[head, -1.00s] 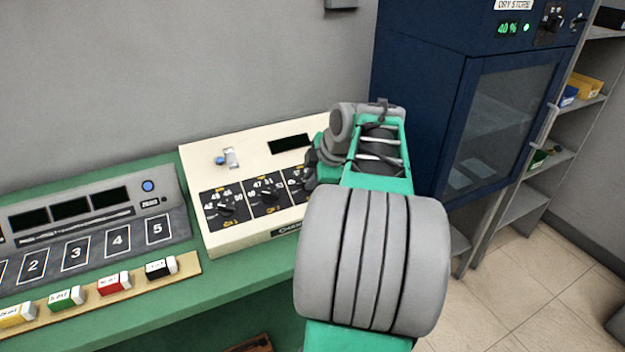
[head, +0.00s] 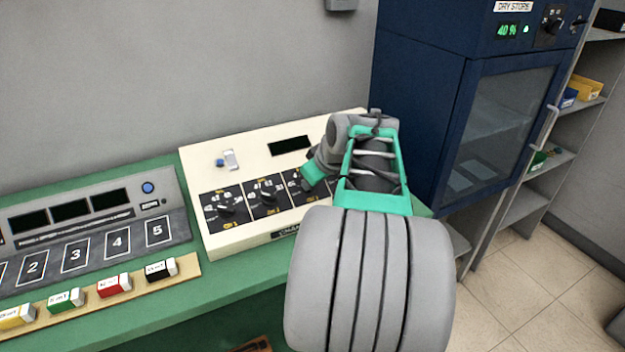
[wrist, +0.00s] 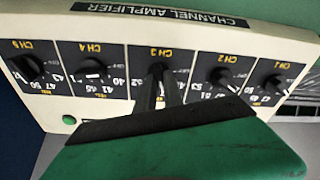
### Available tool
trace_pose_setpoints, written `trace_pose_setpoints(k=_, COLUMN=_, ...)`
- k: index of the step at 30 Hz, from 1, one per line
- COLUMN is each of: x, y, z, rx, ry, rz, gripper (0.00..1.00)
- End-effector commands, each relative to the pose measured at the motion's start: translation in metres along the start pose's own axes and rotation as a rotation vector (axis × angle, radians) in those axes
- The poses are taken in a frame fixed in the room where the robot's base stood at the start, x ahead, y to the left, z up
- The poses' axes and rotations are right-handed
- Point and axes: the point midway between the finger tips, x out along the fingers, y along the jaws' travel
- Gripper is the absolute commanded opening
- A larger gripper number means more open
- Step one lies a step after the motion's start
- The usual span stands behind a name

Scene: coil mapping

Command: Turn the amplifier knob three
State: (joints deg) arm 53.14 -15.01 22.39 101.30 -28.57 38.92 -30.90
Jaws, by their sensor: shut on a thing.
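The cream channel amplifier (head: 245,162) stands on the green bench with a row of black knobs on dark panels. In the wrist view, seen upside down, the knob under the label CH 3 (wrist: 157,70) lies between the fingertips of my gripper (wrist: 159,80), which is shut on it. The fingers and green palm cover most of that knob and its scale. The neighbouring knobs CH 2 (wrist: 222,76) and CH 4 (wrist: 93,68) are clear of the fingers. In the head view my arm hides the right part of the amplifier, and the fingertips cannot be made out.
A grey console (head: 85,225) with numbered squares stands left of the amplifier, with coloured blocks (head: 115,284) on a strip in front. A dark blue dry-store cabinet (head: 420,110) stands to the right. The wall is behind the bench.

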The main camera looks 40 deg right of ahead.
Motion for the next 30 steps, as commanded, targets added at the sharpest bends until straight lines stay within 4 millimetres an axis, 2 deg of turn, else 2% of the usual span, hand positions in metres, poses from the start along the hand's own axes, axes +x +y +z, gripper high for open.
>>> trace_pose_setpoints(k=18, x=0.0002, y=-0.0009, z=0.0011, rx=0.523, ry=-0.004, rz=0.051, gripper=0.0)
trace_pose_setpoints(k=30, x=0.0006, y=-0.0008, z=0.0011, rx=0.657, ry=-0.004, rz=0.066, gripper=0.0)
